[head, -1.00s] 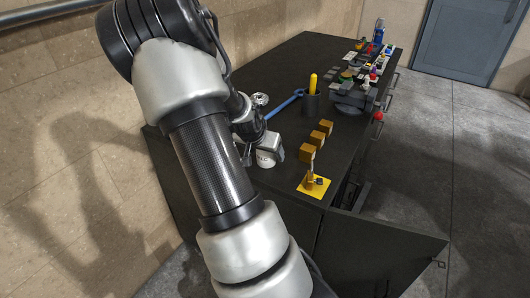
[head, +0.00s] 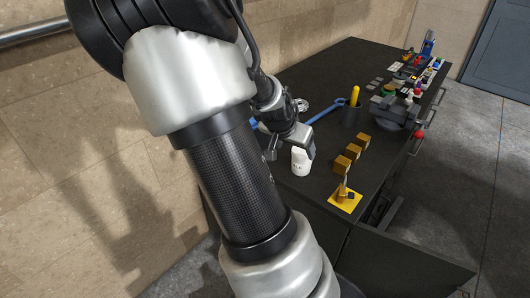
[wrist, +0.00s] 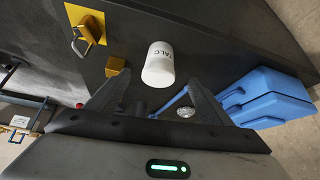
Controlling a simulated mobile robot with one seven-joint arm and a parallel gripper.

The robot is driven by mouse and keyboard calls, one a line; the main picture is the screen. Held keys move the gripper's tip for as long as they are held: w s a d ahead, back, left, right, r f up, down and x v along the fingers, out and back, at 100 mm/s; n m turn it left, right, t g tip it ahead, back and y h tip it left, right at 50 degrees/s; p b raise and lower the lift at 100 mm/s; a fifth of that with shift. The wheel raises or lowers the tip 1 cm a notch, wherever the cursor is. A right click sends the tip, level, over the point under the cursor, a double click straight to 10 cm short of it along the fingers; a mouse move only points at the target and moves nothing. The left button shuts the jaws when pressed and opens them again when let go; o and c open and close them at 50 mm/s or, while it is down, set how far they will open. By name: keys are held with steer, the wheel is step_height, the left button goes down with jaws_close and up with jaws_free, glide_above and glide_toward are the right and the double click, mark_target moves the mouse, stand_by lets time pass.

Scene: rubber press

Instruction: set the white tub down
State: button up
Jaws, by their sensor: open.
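The white tub (head: 299,161) stands upright on the dark bench top (head: 330,186), near its left side in the head view. In the wrist view the tub (wrist: 158,66), marked TALC, is just beyond the fingertips, centred between them. My gripper (wrist: 155,84) is open, with a finger on either side and nothing held. In the head view my gripper (head: 303,142) is just behind and above the tub. My arm hides part of the bench's left side.
Several wooden blocks (head: 342,165) and a yellow plate (head: 345,199) with a padlock-like piece lie right of the tub. A dark cup (head: 351,116) holds a yellow-handled tool. A blue wrench (head: 325,112) lies behind. A blue case (wrist: 262,100) shows in the wrist view.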

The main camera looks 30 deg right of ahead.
steer(key=s+a+r+n+t+y, duration=0.1)
steer(key=a+r+n+y, duration=0.15)
steer(key=a, duration=0.65)
steer(key=a+r+n+t+y, duration=0.1)
steer(key=a+r+n+y, duration=0.15)
steer(key=a, duration=0.65)
steer(key=s+a+r+n+y, duration=0.1)
steer(key=s+a+r+n, duration=0.7)
steer(key=s+a+r, duration=0.3)
steer(key=shift+s+a+r+t, duration=0.35)
steer(key=shift+s+r, duration=0.2)
steer(key=shift+s, duration=0.45)
